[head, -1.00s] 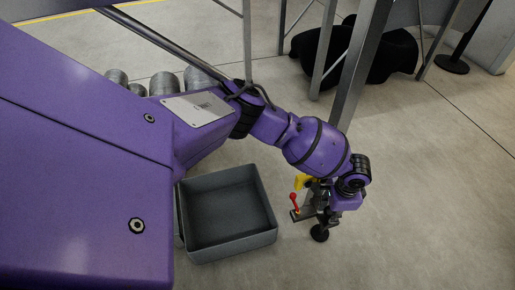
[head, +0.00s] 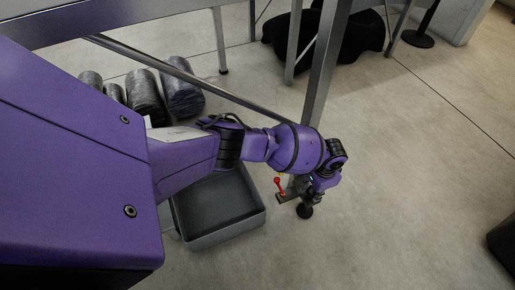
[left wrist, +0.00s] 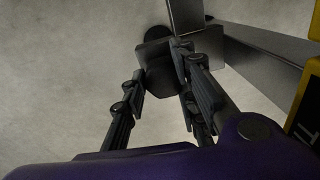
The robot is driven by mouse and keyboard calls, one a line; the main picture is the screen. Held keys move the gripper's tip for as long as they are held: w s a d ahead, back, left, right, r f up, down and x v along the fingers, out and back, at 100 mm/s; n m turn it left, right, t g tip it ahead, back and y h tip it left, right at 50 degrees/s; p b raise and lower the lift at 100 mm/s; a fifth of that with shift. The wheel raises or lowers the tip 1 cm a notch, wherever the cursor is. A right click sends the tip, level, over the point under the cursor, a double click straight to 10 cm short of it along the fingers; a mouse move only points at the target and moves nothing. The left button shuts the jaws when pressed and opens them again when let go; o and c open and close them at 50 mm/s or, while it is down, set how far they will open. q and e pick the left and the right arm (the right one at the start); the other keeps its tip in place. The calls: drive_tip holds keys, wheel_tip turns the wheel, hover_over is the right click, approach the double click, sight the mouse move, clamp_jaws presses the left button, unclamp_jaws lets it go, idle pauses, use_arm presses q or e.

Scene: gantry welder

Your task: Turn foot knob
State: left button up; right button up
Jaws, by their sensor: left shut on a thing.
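The foot knob (left wrist: 166,76) is a dark piece between my left gripper's fingers (left wrist: 160,92) in the left wrist view. A dark round foot (head: 305,212) shows on the floor under the gripper in the head view. My left gripper (head: 303,196) reaches down beside a grey metal leg and is shut on the knob. The wrist and fingers hide much of the knob in the head view. My right gripper is in neither view.
A red-handled lever (head: 278,183) stands on a small bracket left of my gripper. A grey open bin (head: 262,216) is on the floor, partly under my arm. A steel leg (head: 323,70) rises behind the wrist. Dark cylinders (head: 183,92) lie at left.

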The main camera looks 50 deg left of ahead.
use_arm(q)
drive_tip(key=shift+d, duration=0.6)
drive_tip(key=o, duration=1)
drive_tip(key=shift+r, duration=0.1)
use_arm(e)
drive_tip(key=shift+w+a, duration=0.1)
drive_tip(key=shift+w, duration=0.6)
use_arm(q)
drive_tip(key=shift+a, duration=0.15)
drive_tip(key=shift+a, duration=0.1)
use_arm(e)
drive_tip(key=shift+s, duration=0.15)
use_arm(q)
wheel_tip(320, 180, up, 12)
drive_tip(key=shift+s, duration=0.15)
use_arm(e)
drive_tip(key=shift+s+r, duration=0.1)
